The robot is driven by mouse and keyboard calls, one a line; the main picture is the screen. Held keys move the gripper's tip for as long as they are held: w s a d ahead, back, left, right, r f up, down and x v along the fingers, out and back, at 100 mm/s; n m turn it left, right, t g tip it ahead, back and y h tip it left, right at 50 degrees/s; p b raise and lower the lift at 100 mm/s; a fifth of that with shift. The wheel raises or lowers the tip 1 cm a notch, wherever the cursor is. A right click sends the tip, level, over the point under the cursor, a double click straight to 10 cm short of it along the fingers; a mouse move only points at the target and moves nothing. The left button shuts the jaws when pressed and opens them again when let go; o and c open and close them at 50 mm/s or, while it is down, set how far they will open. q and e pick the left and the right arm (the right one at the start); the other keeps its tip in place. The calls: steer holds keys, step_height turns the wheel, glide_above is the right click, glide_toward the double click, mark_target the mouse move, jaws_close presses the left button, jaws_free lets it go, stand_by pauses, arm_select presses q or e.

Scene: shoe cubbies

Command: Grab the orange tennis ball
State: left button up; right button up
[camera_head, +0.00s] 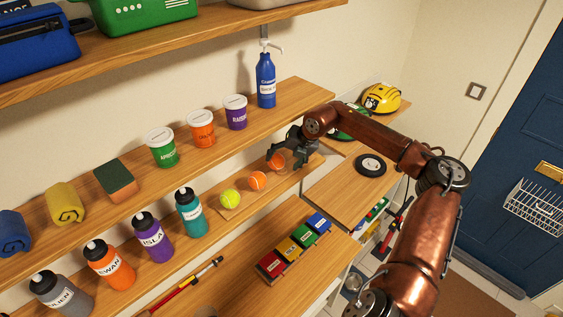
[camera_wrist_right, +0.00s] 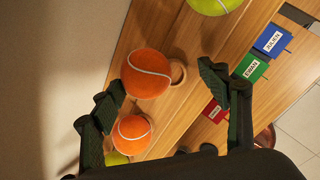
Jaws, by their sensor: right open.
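Two orange tennis balls, a nearer one (camera_head: 257,180) and one by my right gripper (camera_head: 276,161), sit in a row on a wooden rack on the lower shelf. My right gripper (camera_head: 293,152) is open beside the farther orange ball. In the right wrist view, an orange ball (camera_wrist_right: 147,75) shows between the spread fingertips (camera_wrist_right: 160,80), and a second orange ball (camera_wrist_right: 132,134) is lower, near the left finger. I cannot tell whether any finger touches a ball. My left gripper is not in view.
A yellow-green ball (camera_head: 230,198) shares the rack; the wrist view shows yellow-green balls at top (camera_wrist_right: 215,5) and bottom (camera_wrist_right: 115,158). Bottles, including a teal one (camera_head: 190,212), stand left. Tubs and a blue pump bottle (camera_head: 266,80) line the shelf above. Coloured labelled blocks (camera_head: 272,265) lie in front.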

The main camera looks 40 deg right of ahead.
steer(key=shift+s+d+f, duration=0.15)
steer(key=shift+f, duration=0.15)
steer(key=shift+o, duration=0.4)
